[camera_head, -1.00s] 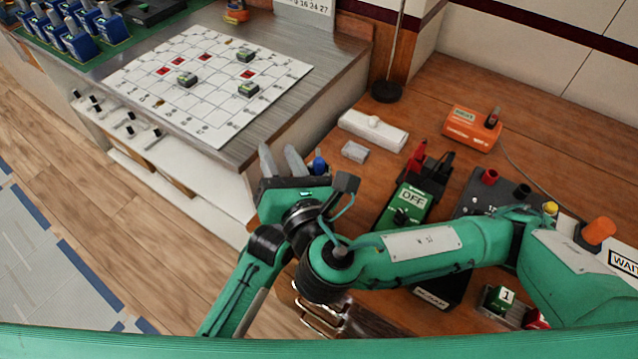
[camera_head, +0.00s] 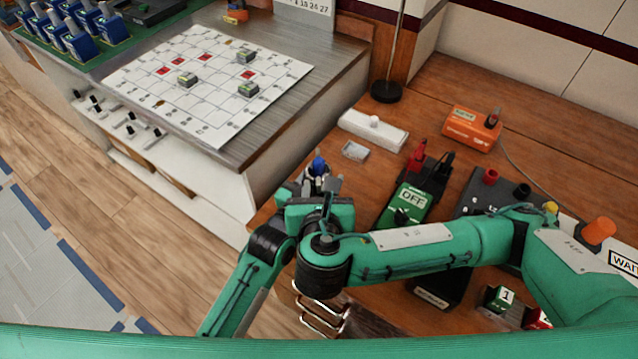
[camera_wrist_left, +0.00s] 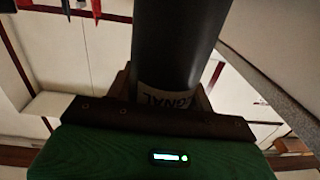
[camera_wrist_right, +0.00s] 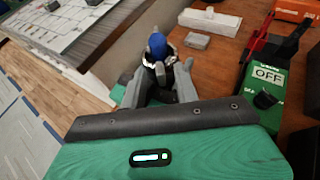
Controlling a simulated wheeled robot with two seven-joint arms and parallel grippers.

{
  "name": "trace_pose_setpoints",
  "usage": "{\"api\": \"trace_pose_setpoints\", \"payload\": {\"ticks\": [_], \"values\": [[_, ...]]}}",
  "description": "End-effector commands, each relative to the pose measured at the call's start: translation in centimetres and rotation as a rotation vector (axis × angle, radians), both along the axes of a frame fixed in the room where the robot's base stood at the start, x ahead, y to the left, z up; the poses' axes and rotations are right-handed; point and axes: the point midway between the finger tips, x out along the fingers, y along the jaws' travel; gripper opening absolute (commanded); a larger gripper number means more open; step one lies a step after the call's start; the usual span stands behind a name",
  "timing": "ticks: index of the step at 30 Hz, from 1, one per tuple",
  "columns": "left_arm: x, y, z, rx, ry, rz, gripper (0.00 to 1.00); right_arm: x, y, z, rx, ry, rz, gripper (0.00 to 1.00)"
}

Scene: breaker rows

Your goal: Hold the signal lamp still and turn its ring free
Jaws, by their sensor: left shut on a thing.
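The signal lamp has a blue dome (camera_head: 318,166) and a dark body (camera_wrist_left: 178,45). In the left wrist view my left gripper (camera_wrist_left: 163,98) is shut on this body, which bears a partly covered label. In the head view the left gripper is mostly hidden behind my right arm. My right gripper (camera_wrist_right: 160,82) is open, its grey fingers on either side of the lamp just below the blue dome (camera_wrist_right: 157,46). The ring (camera_wrist_right: 159,70) is partly hidden between them, and I cannot tell whether they touch it. The right gripper also shows in the head view (camera_head: 318,187).
A metal counter with a white grid sheet (camera_head: 205,118) lies at left. Bare wood shows behind the meter.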

Motion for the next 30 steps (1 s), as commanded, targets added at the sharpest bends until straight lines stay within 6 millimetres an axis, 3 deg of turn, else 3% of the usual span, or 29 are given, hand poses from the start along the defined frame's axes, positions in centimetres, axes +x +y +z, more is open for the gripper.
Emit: {"api": "trace_pose_setpoints", "payload": {"ticks": [4, 13, 18, 30], "values": [[0.01, 0.00, 0.00, 0.000, 0.000, 0.000, 0.12, 1.21, -0.03, -0.46, 0.000, -0.001, -0.001, 0.31], [0.01, 0.00, 0.00, 0.000, 0.000, 0.000, 0.12, 1.46, 0.01, -0.55, 0.001, -0.001, 0.001, 0.31], [0.01, 0.00, 0.01, 0.000, 0.000, 0.000, 0.12, 1.44, 0.02, -0.54, 0.001, -0.001, 0.001, 0.00], [0.02, 0.01, 0.01, 0.000, 0.000, 0.000, 0.12, 1.54, -0.29, -0.58, 0.001, -0.001, 0.039, 0.00]]}}
